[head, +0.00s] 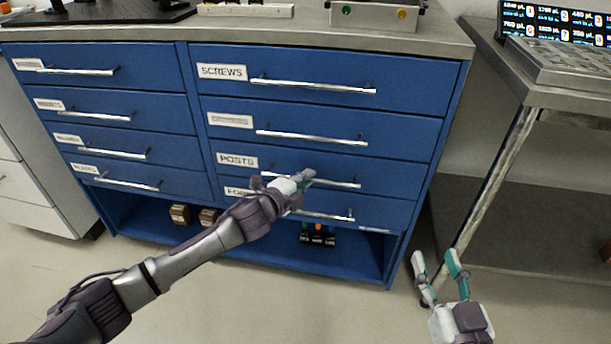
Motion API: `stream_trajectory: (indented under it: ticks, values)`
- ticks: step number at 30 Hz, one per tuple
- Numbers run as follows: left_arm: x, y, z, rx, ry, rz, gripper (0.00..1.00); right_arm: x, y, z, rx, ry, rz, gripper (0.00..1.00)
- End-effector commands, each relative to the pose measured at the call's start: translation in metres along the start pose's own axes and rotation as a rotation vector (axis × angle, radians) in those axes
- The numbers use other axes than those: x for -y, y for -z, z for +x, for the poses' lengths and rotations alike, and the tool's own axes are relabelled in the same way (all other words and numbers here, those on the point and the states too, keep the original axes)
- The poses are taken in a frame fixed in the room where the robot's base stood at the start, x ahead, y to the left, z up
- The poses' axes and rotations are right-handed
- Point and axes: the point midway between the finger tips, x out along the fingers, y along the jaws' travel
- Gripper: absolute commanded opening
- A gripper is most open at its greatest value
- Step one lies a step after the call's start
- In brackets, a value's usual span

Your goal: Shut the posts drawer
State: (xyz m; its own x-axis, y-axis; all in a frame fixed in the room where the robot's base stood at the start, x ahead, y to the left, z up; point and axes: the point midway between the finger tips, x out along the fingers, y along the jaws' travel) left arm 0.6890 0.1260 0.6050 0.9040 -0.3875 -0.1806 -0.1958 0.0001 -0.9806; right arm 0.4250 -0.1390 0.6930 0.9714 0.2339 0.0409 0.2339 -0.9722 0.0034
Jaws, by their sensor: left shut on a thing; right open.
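The posts drawer (387,175) is the third one down in the right column of a blue cabinet, with a white POSTS label at its left. Its front looks about level with its neighbours; I cannot tell if a small gap is left. My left gripper (303,178) is shut on the left part of the posts drawer's silver bar handle (335,182).
Other drawers with bar handles surround it, such as the screws drawer (420,88) at the top right. The open shelf below holds small boxes (180,214) and dark items (318,238). A grey bench (560,97) stands at the right. Bare floor lies in front.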

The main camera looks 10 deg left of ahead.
Motion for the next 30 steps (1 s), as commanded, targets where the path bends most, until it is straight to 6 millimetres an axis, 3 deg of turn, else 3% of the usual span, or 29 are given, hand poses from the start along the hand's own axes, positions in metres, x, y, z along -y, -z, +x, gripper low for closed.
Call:
stream_trajectory:
  ticks: [7,9,12,13,23,30]
  values:
    - [0.003,-0.004,0.001,0.009,0.004,0.001,0.0,0.0,-0.001,0.0,0.001,0.0,0.0,0.47]
    - [0.003,-0.004,0.001,0.01,0.004,0.001,0.19,0.0,-0.001,0.0,0.0,0.0,0.0,0.47]
    - [0.003,-0.004,0.001,0.008,0.004,0.001,0.36,0.0,0.0,0.0,0.0,0.0,0.0,0.47]
    - [0.003,-0.003,0.001,0.008,0.004,0.001,0.37,0.0,0.0,0.0,0.0,0.0,0.0,0.47]
    - [0.002,-0.003,-0.002,0.005,0.003,0.001,0.37,0.0,0.0,0.0,-0.001,0.0,-0.001,0.47]
    - [0.001,-0.002,-0.036,0.005,0.001,0.002,0.37,0.0,0.0,0.0,-0.001,0.0,-0.001,0.47]
